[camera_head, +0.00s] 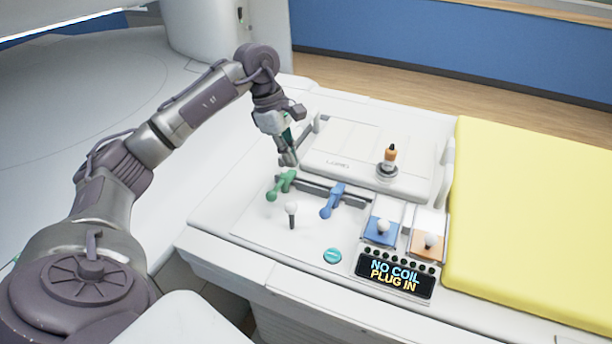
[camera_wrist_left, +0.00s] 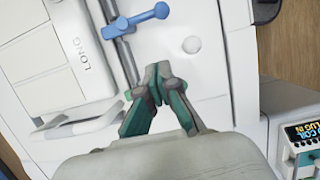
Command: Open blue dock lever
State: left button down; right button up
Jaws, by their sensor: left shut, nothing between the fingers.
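The blue dock lever (camera_head: 331,201) stands on the white panel, at the right part of a dark slot. It also shows at the top of the left wrist view (camera_wrist_left: 140,22), with a round knob on its end. A green lever (camera_head: 280,186) stands to its left in the head view. My left gripper (camera_head: 288,158) is shut and empty, just above and behind the green lever. In the left wrist view, its fingertips (camera_wrist_left: 158,78) meet, apart from the blue lever. The gripper hides the area below it in that view. My right gripper is not in view.
A white-knobbed stick (camera_head: 291,210) stands in front of the levers. A raised white unit (camera_head: 340,150) with an orange-topped plug (camera_head: 389,158) lies behind. Blue and orange switches (camera_head: 382,229) and a display reading "NO COIL PLUG IN" (camera_head: 395,276) are at right, beside a yellow pad (camera_head: 530,220).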

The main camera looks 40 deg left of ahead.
pick_arm(q)
jog(key=p+x, duration=0.2)
jog(key=x, duration=0.6)
jog(key=shift+d+f, duration=0.1)
jog(key=shift+d, duration=0.05)
jog(key=d, duration=0.1)
jog(key=d+f+p, duration=0.1)
jog(key=d+p, duration=0.1)
jog(key=shift+w+f, duration=0.15)
jog(key=shift+w, duration=0.2)
jog(key=shift+w+d+f, duration=0.1)
jog(key=shift+d+f, duration=0.15)
jog(key=shift+d, duration=0.25)
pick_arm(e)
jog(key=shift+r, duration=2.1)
pick_arm(q)
jog(key=shift+d, duration=0.1)
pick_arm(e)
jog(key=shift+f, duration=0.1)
